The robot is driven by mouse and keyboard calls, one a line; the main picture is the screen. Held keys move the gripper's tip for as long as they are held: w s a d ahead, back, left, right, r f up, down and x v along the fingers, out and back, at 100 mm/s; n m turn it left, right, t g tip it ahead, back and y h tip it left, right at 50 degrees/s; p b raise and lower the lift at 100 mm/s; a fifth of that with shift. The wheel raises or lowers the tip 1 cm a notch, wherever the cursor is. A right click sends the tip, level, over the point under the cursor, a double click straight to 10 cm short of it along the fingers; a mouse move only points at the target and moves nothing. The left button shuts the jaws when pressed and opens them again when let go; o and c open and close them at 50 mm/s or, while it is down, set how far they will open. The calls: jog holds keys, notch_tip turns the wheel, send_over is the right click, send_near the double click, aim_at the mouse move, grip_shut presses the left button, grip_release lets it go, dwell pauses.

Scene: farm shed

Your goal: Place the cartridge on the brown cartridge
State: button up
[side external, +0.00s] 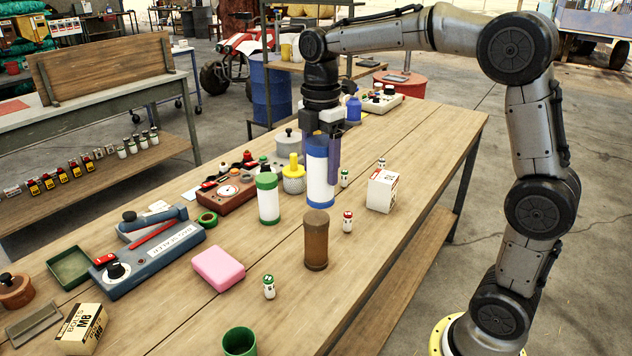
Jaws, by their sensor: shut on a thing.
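My gripper (323,158) points down and is shut on a white cartridge with blue ends (318,182), with its fingers at the upper part. The cartridge is upright; I cannot tell whether its base touches the table. The brown cartridge (316,242) stands upright on the table, nearer the camera than the held one, with its top bare. A white cartridge with green ends (268,200) stands upright to the left of the held one.
On the table (365,258) are a pink block (218,268), a white box (382,190), a green cup (239,342), a yellow-topped jar (293,175), a blue-grey device (150,258) and several small batteries. The table's right front is mostly clear.

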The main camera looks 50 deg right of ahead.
aim_at(316, 182)
jog(key=f, duration=0.1)
jog(key=w+f, duration=0.1)
jog(key=f, duration=0.1)
jog(key=shift+f, duration=0.25)
jog(key=shift+w+f, duration=0.1)
jog(key=shift+f, duration=0.35)
jog(key=shift+f, duration=0.15)
jog(key=o, duration=1.5)
